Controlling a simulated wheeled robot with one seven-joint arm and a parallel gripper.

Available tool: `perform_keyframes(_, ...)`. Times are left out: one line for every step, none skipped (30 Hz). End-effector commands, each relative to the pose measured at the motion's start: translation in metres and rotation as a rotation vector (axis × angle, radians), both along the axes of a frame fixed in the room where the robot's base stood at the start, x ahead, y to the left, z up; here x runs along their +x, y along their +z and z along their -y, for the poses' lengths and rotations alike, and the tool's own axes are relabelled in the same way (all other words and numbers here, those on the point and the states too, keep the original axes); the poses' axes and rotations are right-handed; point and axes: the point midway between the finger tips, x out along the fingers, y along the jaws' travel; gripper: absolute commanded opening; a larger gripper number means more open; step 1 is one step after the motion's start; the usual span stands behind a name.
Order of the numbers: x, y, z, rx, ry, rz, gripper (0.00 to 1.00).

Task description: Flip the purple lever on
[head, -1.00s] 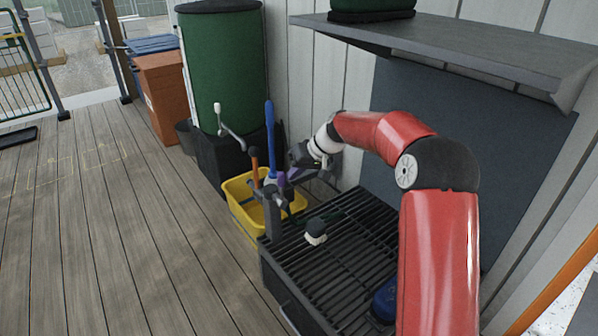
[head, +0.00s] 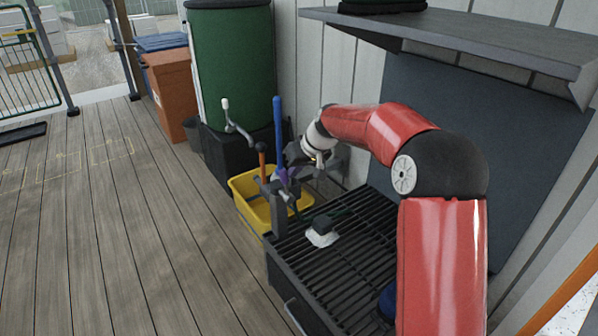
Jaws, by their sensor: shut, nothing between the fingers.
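The purple lever (head: 283,174) shows as a small purple patch on the grey post (head: 279,208) at the far left corner of the slatted bench. My gripper (head: 291,171) is shut and empty, right beside the purple lever. It partly hides the lever, so I cannot tell whether the two touch or how the lever is tilted.
The slatted bench (head: 345,275) bears a dark brush with white bristles (head: 322,236) and a blue object at its near end. A yellow bucket (head: 247,203) with blue and orange handles stands behind the post. A grey shelf (head: 470,38) overhangs the bench.

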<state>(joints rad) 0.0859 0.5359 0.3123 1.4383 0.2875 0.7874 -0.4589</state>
Motion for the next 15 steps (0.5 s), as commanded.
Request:
perform_keyframes(-0.004,-0.002,-0.007,-0.031,0.007,0.024,0.0)
perform_keyframes(-0.006,-0.002,-0.009,-0.052,0.008,0.037,0.0)
perform_keyframes(-0.008,-0.002,-0.013,-0.08,0.009,0.056,0.0)
perform_keyframes(-0.01,-0.002,-0.015,-0.101,0.009,0.071,0.0)
perform_keyframes(-0.011,-0.002,-0.018,-0.121,0.008,0.085,0.0)
perform_keyframes(-0.013,-0.003,-0.021,-0.149,0.009,0.103,0.0)
perform_keyframes(-0.015,-0.002,-0.023,-0.17,0.008,0.117,0.0)
perform_keyframes(-0.016,-0.003,-0.026,-0.189,0.009,0.131,0.0)
perform_keyframes(-0.018,-0.004,-0.028,-0.215,0.009,0.146,0.0)
perform_keyframes(-0.019,-0.004,-0.03,-0.234,0.01,0.16,0.0)
perform_keyframes(-0.02,-0.004,-0.031,-0.243,0.006,0.167,0.0)
perform_keyframes(-0.021,-0.005,-0.032,-0.238,0.003,0.162,0.0)
perform_keyframes(-0.022,-0.005,-0.033,-0.238,0.003,0.162,0.0)
perform_keyframes(-0.023,-0.006,-0.035,-0.237,0.002,0.161,0.0)
perform_keyframes(-0.025,-0.007,-0.037,-0.236,0.003,0.16,0.0)
